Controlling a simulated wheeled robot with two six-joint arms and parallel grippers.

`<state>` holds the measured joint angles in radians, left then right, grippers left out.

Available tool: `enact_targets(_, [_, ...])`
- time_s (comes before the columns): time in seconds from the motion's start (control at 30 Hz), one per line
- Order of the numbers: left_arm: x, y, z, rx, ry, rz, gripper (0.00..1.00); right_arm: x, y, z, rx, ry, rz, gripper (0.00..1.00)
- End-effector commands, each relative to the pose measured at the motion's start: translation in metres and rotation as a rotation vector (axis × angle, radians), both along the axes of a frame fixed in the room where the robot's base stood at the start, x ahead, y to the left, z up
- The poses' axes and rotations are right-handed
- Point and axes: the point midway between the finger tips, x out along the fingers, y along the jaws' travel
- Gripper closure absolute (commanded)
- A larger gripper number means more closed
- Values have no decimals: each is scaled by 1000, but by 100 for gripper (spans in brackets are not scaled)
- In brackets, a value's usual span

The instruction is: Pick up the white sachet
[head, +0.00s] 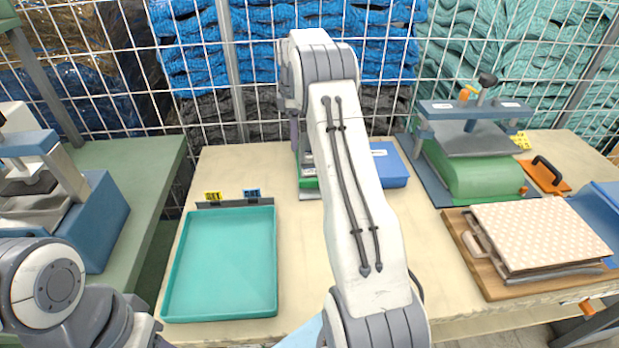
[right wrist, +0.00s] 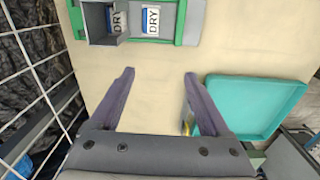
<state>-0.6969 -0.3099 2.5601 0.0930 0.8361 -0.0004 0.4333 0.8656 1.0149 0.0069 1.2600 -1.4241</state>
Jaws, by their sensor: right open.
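A white sachet (right wrist: 151,20) with a blue band and the word DRY shows at the top of the right wrist view. It lies in a grey holder (right wrist: 177,22) with a green frame. A second DRY face (right wrist: 117,19) shows just left of it, in the holder's grey box-like part. My right gripper (right wrist: 159,75) is open and empty, its purple fingers pointing toward the holder and apart from the sachet. In the head view my right arm covers most of the holder (head: 309,184). My left arm shows at lower left, its gripper out of view.
A teal tray (head: 222,262) lies left on the table, with yellow and blue tags behind it. A blue box (head: 388,165) stands behind the arm. A green press (head: 485,170) and a patterned pad on a wooden board (head: 480,272) are right. A wire mesh fence closes the back.

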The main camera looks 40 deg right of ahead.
Motion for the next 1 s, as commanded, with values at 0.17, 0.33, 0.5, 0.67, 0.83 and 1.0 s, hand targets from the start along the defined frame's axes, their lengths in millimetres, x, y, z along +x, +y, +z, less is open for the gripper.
enact_targets(0.17, [0,0,-6,0,0,0,50,-9,-53,-25,-4,5,26,20])
enact_targets(0.33, [0,0,-2,0,0,0,50,-11,-59,-49,-3,9,34,20])
enact_targets(0.5, [0,0,2,0,0,0,50,-10,-58,-74,-4,7,33,20])
enact_targets(0.67, [0,0,4,0,0,0,50,-10,-58,-86,-5,5,33,20])
enact_targets(0.83, [0,0,10,0,0,0,50,-10,-57,-108,-3,8,33,20])
enact_targets(1.0, [0,0,16,0,0,0,50,-10,-57,-134,-4,6,32,20])
